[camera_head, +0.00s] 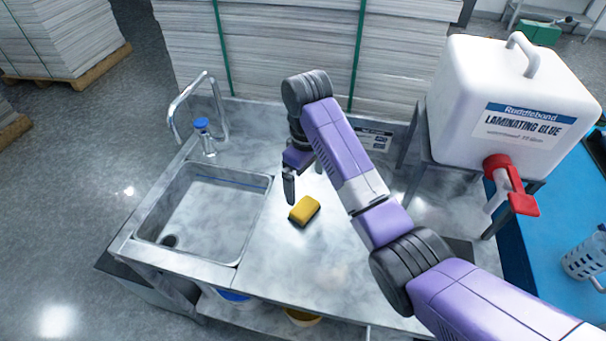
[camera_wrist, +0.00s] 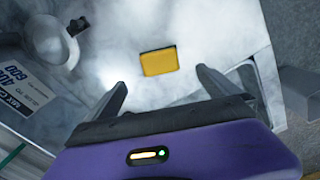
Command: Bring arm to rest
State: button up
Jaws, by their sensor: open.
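My purple arm reaches over the metal sink counter in the head view. My gripper (camera_head: 303,182) hangs above the counter, just behind a yellow sponge (camera_head: 304,210). In the wrist view my gripper (camera_wrist: 163,90) shows two dark fingers spread wide apart, with nothing between them. The yellow sponge (camera_wrist: 159,61) lies flat on the counter beyond the fingertips, apart from them. Part of the counter behind my arm is hidden in the head view.
A sink basin (camera_head: 204,212) with a tap (camera_head: 181,110) is at the left. A white glue container (camera_head: 512,105) with a red spout stands on a stand at the right, above a blue surface (camera_head: 548,240). Stacked sheets (camera_head: 290,50) rise behind. The counter (camera_head: 270,262) in front is clear.

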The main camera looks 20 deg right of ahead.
jog(key=w+a+r+m+t+y, duration=0.1)
jog(key=w+a+r+m+t, duration=0.2)
jog(key=w+t, duration=0.7)
jog(key=s+d+f+m+t+b, duration=0.1)
jog(key=s+t+b, duration=0.1)
jog(key=s, duration=2.4)
jog(key=s+d+f+m+t+h+b, duration=0.1)
jog(key=s+m+t+b, duration=0.1)
jog(key=s, duration=2.5)
jog(key=shift+s+d+f+t+b, duration=0.15)
jog(key=shift+s+d+t+b, duration=0.2)
jog(key=shift+b, duration=0.35)
jog(key=shift+w, duration=0.1)
jog(key=shift+c, duration=0.2)
